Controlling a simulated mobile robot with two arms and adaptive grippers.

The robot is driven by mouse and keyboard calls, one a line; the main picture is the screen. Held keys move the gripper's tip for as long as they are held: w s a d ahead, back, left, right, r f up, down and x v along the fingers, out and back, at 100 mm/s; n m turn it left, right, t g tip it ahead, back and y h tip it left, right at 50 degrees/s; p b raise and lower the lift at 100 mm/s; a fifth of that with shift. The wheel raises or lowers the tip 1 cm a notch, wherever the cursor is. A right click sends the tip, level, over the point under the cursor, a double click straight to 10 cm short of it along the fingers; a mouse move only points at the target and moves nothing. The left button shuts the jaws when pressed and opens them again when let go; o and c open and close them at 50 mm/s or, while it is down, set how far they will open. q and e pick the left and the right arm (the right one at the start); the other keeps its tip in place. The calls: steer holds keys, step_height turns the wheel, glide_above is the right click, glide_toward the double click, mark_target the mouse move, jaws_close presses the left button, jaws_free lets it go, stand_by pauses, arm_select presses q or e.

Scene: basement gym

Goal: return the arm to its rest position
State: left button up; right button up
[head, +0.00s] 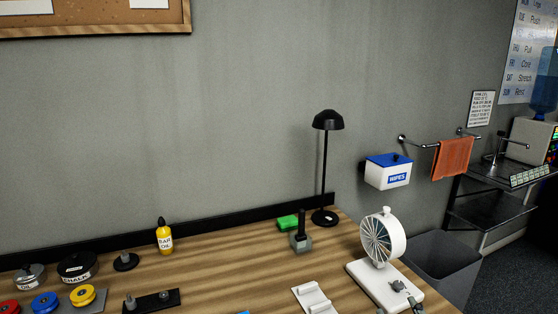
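Neither of my arms nor either gripper shows in the head view, so their pose and finger state are hidden. The wooden bench top (215,275) fills the lower part of the view, with several gym items standing on it.
Weight plates and tins, including a chalk tin (77,267), are at left. The middle has bare wood.

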steer(key=s+f+m+g, duration=0.1)
steer(key=s+f+g, duration=0.35)
steer(key=f, duration=0.35)
steer(key=s+f+m+g, duration=0.2)
steer(key=s+f+g, duration=0.1)
steer(key=s+f, duration=0.35)
steer(key=s+a+f+g+y, duration=0.25)
steer(key=s+f+g, duration=0.45)
steer(key=s, duration=0.5)
step_height(320, 180, down, 26)
steer(key=s+f, duration=0.1)
steer(key=s+d+f+h, duration=0.1)
steer(key=s+d+f, duration=0.1)
steer(key=s+f, duration=1.3)
steer(key=shift+s+d+f+n+g, duration=0.15)
steer(key=shift+s+f+n+g, duration=0.25)
steer(key=shift+s, duration=0.5)
steer(key=shift+r, duration=0.1)
